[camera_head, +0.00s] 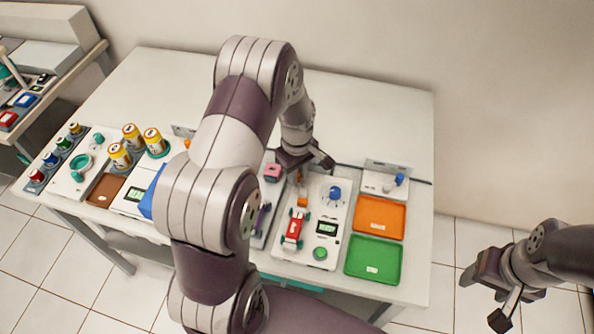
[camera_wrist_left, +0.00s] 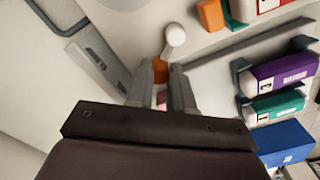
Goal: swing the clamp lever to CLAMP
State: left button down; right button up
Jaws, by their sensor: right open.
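In the left wrist view a short lever with a round white knob (camera_wrist_left: 174,36) stands just beyond my left fingertips, with an orange part (camera_wrist_left: 160,70) at its foot; I take it for the clamp lever. My left gripper (camera_wrist_left: 163,68) points at it with a gap between the fingers, and no contact is clear. In the head view my left gripper (camera_head: 318,163) hangs over the back of the white device panel (camera_head: 283,246), and the lever there is partly hidden. I cannot read any CLAMP mark. My right gripper (camera_head: 482,300) is open and empty, off the table's right side.
A pink block (camera_head: 272,172), a blue knob (camera_head: 335,192), a red piece (camera_head: 293,228) and a green button (camera_head: 320,253) are close by. An orange tray (camera_head: 380,217) and a green tray (camera_head: 373,270) lie to the right. The table's back is clear. My left arm hides the middle.

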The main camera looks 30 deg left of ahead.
aim_at(314, 187)
pick_arm(q)
jog(key=shift+m, duration=0.3)
jog(key=m, duration=0.1)
jog(key=m+p, duration=0.1)
jog(key=shift+w+d+m, duration=0.35)
jog(key=shift+d+m, duration=0.05)
jog(key=m, duration=0.2)
jog(key=d+m+p, duration=0.1)
jog(key=shift+w+r+m, duration=0.1)
jog(key=shift+w+m, duration=0.2)
jog(key=m, duration=0.1)
jog(key=d+m, duration=0.1)
jog(key=m, duration=0.1)
jog(key=shift+w+d+p, duration=0.1)
jog(key=shift+d+p, duration=0.05)
jog(key=shift+p, duration=0.2)
jog(key=shift+d+m+p, duration=0.15)
jog(key=shift+d+m, duration=0.15)
jog(key=shift+m, duration=0.7)
jog(key=shift+d+m+p, duration=0.15)
jog(key=shift+d+m, duration=0.1)
jog(key=shift+m, duration=0.75)
jog(key=c, duration=1)
grip_release()
jog(key=shift+d, duration=0.1)
